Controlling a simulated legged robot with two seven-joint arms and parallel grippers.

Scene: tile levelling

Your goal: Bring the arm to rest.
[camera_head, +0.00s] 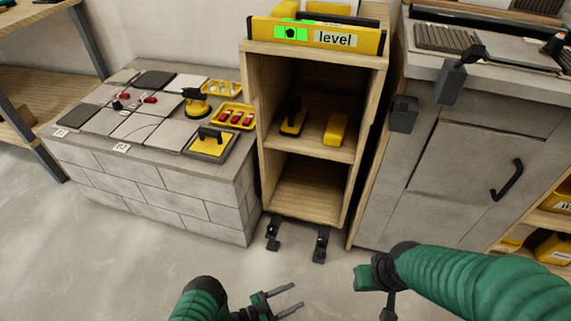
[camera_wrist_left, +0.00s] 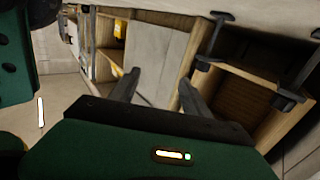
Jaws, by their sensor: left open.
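My left gripper (camera_head: 299,296) is low in the head view, in front of the shelf unit and above the floor. Its two fingers are apart with nothing between them. In the left wrist view, the same fingers (camera_wrist_left: 156,92) stand apart and empty, with cabinet fronts beyond them. My right arm, green and ribbed, comes in from the right of the head view. Its dark wrist end (camera_head: 380,275) shows near the bottom, but its fingers cannot be made out clearly.
A wooden shelf unit (camera_head: 250,110) bears a yellow level (camera_head: 270,28) on top. A low block bench (camera_head: 160,185) with tiles and yellow tools stands left. A grey cabinet (camera_head: 450,170) with dark fittings stands right. The floor (camera_head: 120,265) at front left is clear.

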